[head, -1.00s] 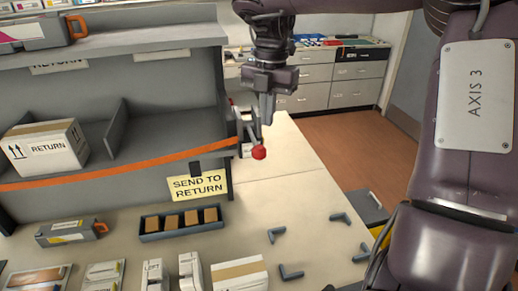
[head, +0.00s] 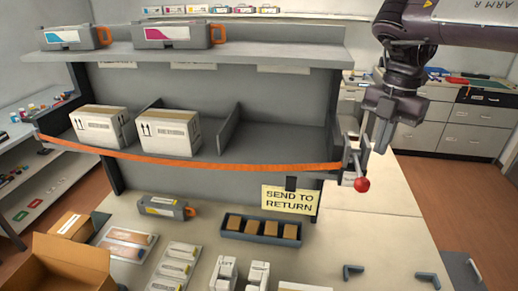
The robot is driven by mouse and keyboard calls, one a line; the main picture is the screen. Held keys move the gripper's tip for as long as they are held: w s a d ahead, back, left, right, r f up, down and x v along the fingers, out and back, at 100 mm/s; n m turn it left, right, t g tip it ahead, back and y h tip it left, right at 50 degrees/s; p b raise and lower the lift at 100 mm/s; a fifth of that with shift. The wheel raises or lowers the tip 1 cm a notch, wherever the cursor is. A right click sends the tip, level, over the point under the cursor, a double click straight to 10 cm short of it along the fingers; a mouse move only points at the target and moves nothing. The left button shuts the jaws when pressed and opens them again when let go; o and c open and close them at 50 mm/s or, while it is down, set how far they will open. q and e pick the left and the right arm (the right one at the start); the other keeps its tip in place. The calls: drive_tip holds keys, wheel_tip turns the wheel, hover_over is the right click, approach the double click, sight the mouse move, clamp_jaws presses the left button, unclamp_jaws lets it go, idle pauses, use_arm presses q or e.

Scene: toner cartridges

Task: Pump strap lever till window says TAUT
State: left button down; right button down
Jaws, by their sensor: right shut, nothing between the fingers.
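The orange strap (head: 215,167) runs across the front of the grey shelf bay and dips in its middle. Its right end meets a small grey ratchet (head: 349,159) at the shelf's right edge. The strap lever ends in a red knob (head: 362,185), which hangs low and points toward me. My right gripper (head: 382,148) points down just right of and above the knob, shut and empty, apart from the knob in the picture. I cannot make out any window wording. My left gripper is not in view.
Two white cartons (head: 100,127) stand behind the strap. Cyan and magenta toner cartridges (head: 178,36) sit on the top shelf. A "SEND TO RETURN" sign (head: 290,199) hangs below the strap. The bench (head: 385,215) right of the sign is mostly clear. An open cardboard box (head: 65,262) stands front left.

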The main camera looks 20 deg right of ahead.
idle(0.5)
drive_tip(key=a+r, duration=0.1)
drive_tip(key=s+a+r+p, duration=0.1)
drive_tip(key=a, duration=0.1)
drive_tip(key=shift+s, duration=0.1)
hover_over(364, 179)
wheel_tip(364, 179, down, 5)
drive_tip(key=shift+d+r, duration=0.15)
drive_tip(key=shift+f, duration=0.8)
drive_tip(key=shift+f, duration=0.1)
